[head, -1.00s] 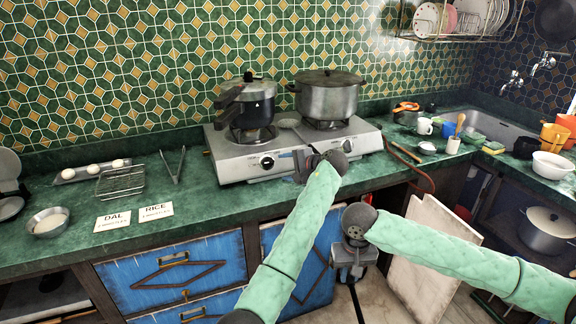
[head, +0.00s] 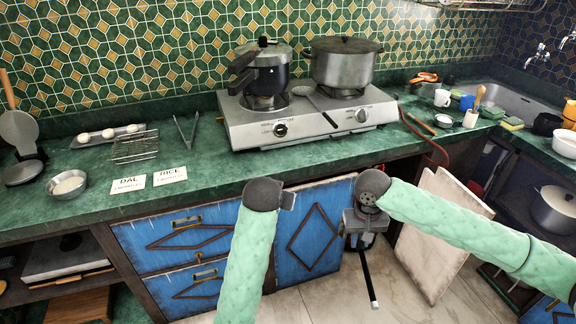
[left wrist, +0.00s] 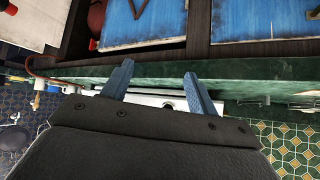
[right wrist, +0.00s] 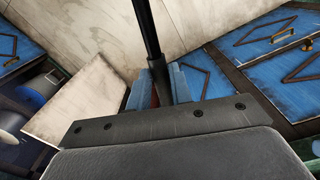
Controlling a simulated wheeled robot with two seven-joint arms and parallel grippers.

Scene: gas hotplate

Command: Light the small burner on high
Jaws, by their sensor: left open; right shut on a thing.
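A two-burner gas hotplate (head: 310,128) stands on the green counter. Its left knob (head: 281,129) sits below a pressure cooker (head: 266,75), and its right knob (head: 361,115) sits below a large lidded pot (head: 343,64). I see no clear flame; the burners are mostly covered by the vessels. My left gripper (left wrist: 158,84) is open and empty, in front of the counter edge and apart from the hotplate. In the head view its fingers are mostly hidden behind the wrist. My right gripper (right wrist: 163,88) is shut on a black rod-like lighter (head: 366,275) with a pale tip, pointing down before the cabinets.
A ladle (head: 318,104) lies on the hotplate between the burners. A red hose (head: 428,135) runs off its right side. DAL (head: 128,184) and RICE (head: 171,175) cards lie on the counter left.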

